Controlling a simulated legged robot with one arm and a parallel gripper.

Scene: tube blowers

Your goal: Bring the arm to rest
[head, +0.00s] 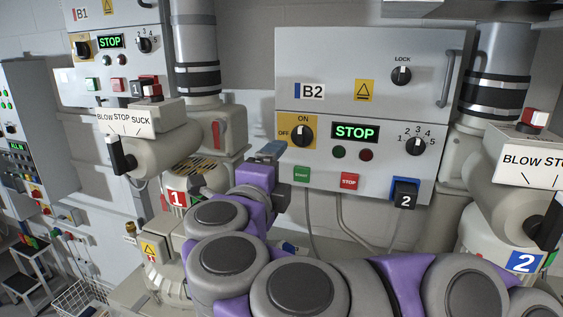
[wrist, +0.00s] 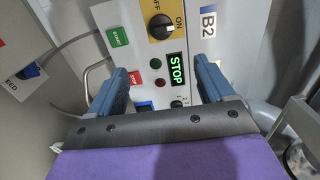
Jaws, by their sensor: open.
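My gripper (head: 270,150) is at the end of my purple and grey arm, which stretches across the lower part of the head view. It is in front of the lower left of the B2 control box (head: 365,65), near its on/off knob and green start button. In the wrist view my gripper (wrist: 161,66) shows two blue-grey fingers spread wide apart with nothing held between them. The B2 panel, with its green STOP display (wrist: 176,69), lies beyond the fingers. From these views I cannot tell the exact gap to the panel.
The B2 box has an on/off knob (head: 302,131), a start button (head: 301,174) and a stop button (head: 349,181). Blower 1 (head: 165,145) stands to the left, and blower 2 (head: 485,190) to the right. A B1 box (head: 70,80) is at upper left.

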